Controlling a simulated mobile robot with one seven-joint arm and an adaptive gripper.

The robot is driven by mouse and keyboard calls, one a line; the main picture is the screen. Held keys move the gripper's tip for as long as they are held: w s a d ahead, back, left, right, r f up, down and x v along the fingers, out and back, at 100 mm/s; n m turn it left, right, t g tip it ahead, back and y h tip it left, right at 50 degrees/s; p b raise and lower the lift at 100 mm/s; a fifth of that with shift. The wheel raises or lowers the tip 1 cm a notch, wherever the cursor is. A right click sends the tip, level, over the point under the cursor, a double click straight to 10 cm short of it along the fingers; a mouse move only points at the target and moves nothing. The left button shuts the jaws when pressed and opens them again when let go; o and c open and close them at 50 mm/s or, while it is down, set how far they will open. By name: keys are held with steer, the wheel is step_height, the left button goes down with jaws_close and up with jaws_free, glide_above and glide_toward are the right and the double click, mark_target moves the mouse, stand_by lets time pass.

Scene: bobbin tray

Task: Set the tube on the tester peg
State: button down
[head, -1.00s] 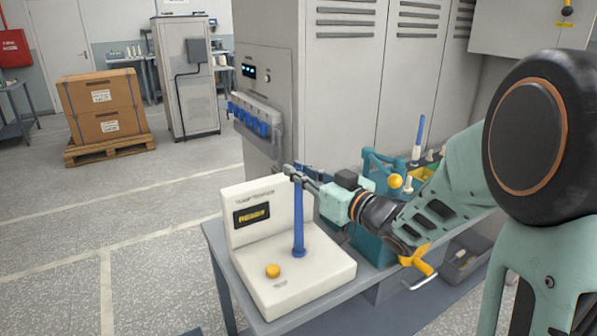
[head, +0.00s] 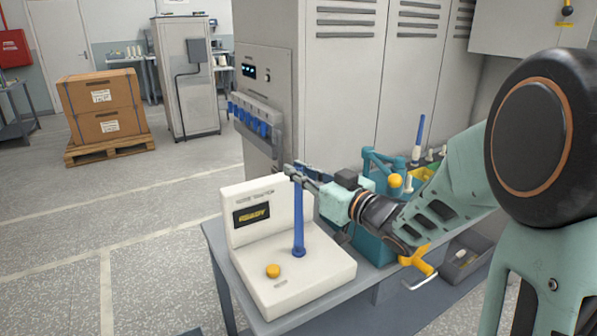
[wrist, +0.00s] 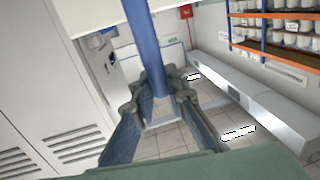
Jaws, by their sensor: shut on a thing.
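The blue tube (head: 299,222) stands upright on the white tester (head: 292,279), its flared foot at the tester's deck. The peg itself is hidden, so I cannot tell from its shape how far the tube is down on it. My gripper (head: 298,174) is shut on the tube near its top end, reaching in from the right. In the wrist view the tube (wrist: 147,50) runs between the two fingers of my gripper (wrist: 160,92).
A yellow button (head: 273,271) is on the tester deck in front of the tube. The tester's upright panel with a display (head: 251,215) stands close on the left. A teal fixture with a yellow ball (head: 395,181) and another blue tube (head: 418,137) are behind my wrist.

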steer(key=shift+f+b, duration=0.5)
steer(key=shift+f, duration=0.1)
steer(key=c, duration=2.2)
jaws_free()
steer(key=p+v, duration=0.1)
steer(key=v, duration=1)
